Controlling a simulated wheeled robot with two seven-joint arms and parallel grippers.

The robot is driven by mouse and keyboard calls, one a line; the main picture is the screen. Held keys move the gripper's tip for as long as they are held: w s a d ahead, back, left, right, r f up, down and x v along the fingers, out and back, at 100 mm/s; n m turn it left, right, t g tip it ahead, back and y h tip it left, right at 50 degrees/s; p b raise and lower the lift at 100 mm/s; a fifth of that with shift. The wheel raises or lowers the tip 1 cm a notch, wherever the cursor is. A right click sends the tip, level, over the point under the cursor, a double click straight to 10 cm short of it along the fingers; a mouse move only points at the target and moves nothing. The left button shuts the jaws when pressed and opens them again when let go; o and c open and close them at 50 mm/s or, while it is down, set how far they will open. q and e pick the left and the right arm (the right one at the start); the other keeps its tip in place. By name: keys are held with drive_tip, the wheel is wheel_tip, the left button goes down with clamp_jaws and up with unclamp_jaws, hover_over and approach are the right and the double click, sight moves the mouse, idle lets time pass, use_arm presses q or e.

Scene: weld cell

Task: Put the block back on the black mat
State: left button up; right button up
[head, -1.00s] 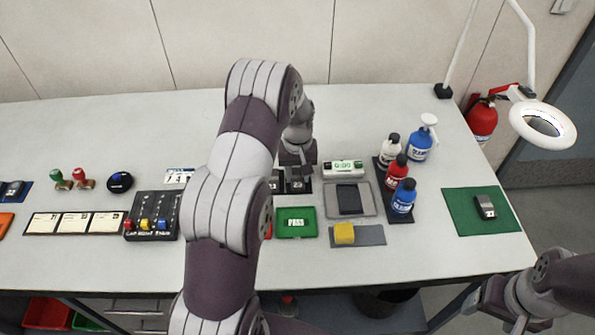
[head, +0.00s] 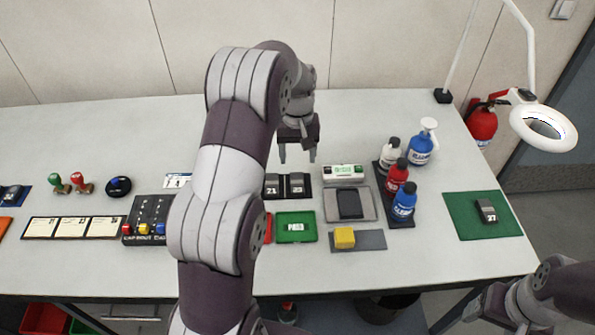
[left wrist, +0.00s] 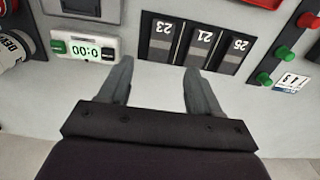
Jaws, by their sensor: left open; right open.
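Block 23 (head: 297,184) and block 21 (head: 271,185) also show in the head view; my left arm hides the rest of the row. Another dark block, 27 (head: 486,210), rests on the green mat (head: 463,227) at the right. My left gripper (head: 297,158) is open and empty, above and behind the row. My right gripper (head: 475,308) is open, off the bench's front right.
A green PAID pad (head: 295,227) lies in front. A lamp (head: 543,127) overhangs the right.

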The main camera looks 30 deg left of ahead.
use_arm(q)
drive_tip(key=s+d+r+m, duration=0.1)
drive_tip(key=s+d+m, duration=0.2)
drive_tip(key=s+d, duration=0.3)
drive_tip(key=s+d+r+m+t+p, duration=0.1)
drive_tip(key=s+d+m, duration=0.2)
drive_tip(key=s, duration=1)
drive_tip(key=d, duration=0.3)
drive_tip(key=shift+s+r+m, duration=0.15)
drive_tip(key=shift+s+m, duration=0.15)
drive_tip(key=shift+s, duration=0.1)
